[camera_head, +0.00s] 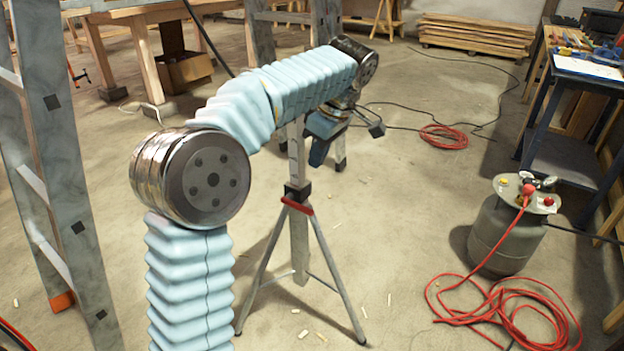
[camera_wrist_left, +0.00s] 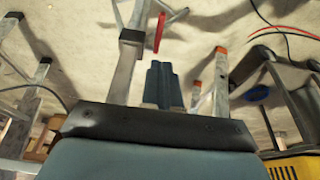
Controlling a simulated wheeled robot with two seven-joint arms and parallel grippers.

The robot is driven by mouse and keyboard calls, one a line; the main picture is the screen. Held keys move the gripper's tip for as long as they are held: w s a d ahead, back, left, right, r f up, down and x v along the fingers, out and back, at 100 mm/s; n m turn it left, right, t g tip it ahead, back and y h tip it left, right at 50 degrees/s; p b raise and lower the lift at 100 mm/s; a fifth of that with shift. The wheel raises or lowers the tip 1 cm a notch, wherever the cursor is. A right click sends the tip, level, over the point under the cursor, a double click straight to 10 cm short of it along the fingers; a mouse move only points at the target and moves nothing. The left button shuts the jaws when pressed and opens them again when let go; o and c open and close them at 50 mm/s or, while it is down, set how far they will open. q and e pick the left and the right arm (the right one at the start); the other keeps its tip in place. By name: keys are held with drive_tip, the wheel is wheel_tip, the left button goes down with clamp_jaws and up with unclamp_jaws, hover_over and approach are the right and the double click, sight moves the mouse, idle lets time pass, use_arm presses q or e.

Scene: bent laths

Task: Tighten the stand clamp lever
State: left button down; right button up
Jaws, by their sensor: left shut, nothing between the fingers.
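The metal tripod stand (camera_head: 299,245) is upright on the concrete floor. Its black clamp collar (camera_head: 297,190) carries a red lever (camera_head: 298,206), which slants down to the right in the head view. In the left wrist view the red lever (camera_wrist_left: 160,32) is beside the black collar (camera_wrist_left: 132,36), beyond my fingertips. My left gripper (camera_head: 317,155) hangs behind and right of the post, above the lever in the picture. Its blue fingers also show in the left wrist view (camera_wrist_left: 162,75), shut and empty, apart from the lever. My right gripper is not in view.
A ladder (camera_head: 62,150) stands at the left. A grey tank (camera_head: 505,235) with a red hose (camera_head: 500,300) is at the right, near a dark workbench (camera_head: 560,155). Stacked planks (camera_head: 475,35) lie at the back. Floor around the tripod is mostly clear, with small wood scraps.

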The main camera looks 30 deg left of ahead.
sight(305, 208)
use_arm(q)
drive_tip(key=b+x, duration=0.1)
drive_tip(key=x, duration=0.3)
drive_tip(key=b+x, duration=0.1)
drive_tip(key=x, duration=0.3)
drive_tip(key=d+b+x, duration=0.1)
drive_tip(key=x, duration=0.3)
drive_tip(key=shift+a+f, duration=0.1)
drive_tip(key=shift+f, duration=0.6)
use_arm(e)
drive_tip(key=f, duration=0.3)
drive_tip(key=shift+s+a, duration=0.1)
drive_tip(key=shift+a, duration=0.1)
use_arm(q)
drive_tip(key=shift+f, duration=0.1)
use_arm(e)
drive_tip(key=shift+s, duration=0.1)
